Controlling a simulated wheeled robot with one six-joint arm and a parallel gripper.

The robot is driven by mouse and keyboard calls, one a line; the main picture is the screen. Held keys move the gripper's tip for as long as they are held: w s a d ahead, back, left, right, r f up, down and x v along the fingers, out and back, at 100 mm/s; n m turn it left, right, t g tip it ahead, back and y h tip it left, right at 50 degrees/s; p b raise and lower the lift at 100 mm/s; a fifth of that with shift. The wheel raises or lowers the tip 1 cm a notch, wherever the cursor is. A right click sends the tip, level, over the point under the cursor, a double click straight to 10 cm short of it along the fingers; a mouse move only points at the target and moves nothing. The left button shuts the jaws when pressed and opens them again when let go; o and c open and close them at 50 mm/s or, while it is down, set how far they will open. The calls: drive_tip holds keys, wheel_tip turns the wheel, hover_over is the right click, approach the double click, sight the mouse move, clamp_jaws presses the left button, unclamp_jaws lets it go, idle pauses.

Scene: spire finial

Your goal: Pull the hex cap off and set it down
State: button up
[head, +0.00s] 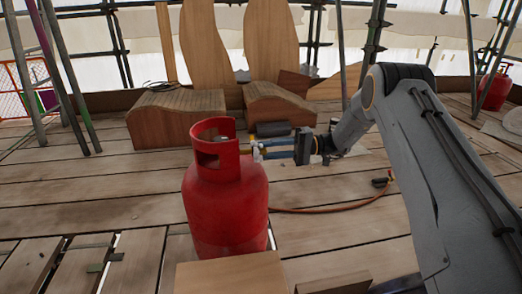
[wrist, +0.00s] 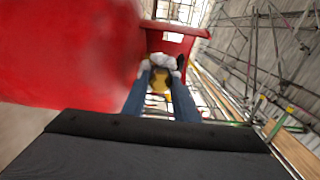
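A red gas cylinder (head: 226,205) with a cut-out collar stands upright on the boards in the head view. In the wrist view its red body (wrist: 65,50) fills the upper left, with the collar (wrist: 190,32) at the top. My gripper (head: 258,150) reaches in from the right, its blue fingers level beside the collar. In the wrist view the fingertips of my gripper (wrist: 162,68) flank a whitish piece and a brass-yellow piece (wrist: 160,80). Which of these is the hex cap is unclear. Whether the fingers press on it cannot be told.
An orange hose (head: 330,208) runs right from behind the cylinder to a dark fitting (head: 380,183). A wooden block (head: 232,273) is in front. Wooden seat-like forms (head: 175,118) stand behind. Scaffold poles (head: 66,75) surround the deck; another red cylinder (head: 494,90) is far right. Open boards lie left.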

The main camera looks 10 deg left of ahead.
clamp_jaws()
drive_tip(key=shift+d, duration=0.15)
drive_tip(key=shift+b+v, duration=0.9)
drive_tip(key=shift+v, duration=2)
